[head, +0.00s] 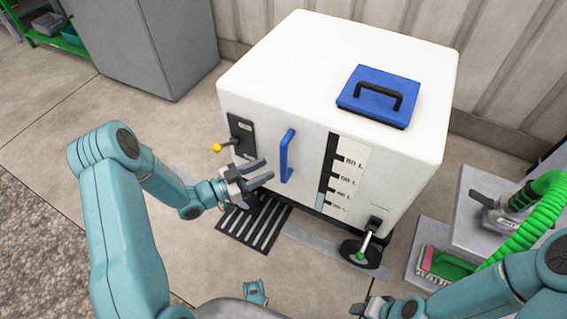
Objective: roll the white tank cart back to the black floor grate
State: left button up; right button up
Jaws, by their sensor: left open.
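The white tank cart (300,80) stands in the middle of the head view, with a blue lid on top and a level gauge on its front. Its upright blue handle (286,156) is on the front face. The black floor grate (254,226) lies on the floor at the cart's front left, partly hidden by the cart and my gripper. My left gripper (262,172) is open, its fingers pointing at the blue handle from the left. I cannot tell whether they touch it. My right gripper (366,308) shows only in part at the bottom edge.
A lever with a yellow knob (217,147) sticks out at the cart's left. A grey cabinet (160,45) stands behind left. Grey blocks (483,230) with a green hose (535,222) and a green brush (442,265) stand at the right. A corrugated wall is behind.

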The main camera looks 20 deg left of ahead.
aim_at(283, 161)
pick_arm(q)
jog(key=b+x, duration=0.1)
jog(key=x, duration=0.6)
jog(key=shift+w+d, duration=0.1)
jog(key=shift+c, duration=0.4)
grip_shut()
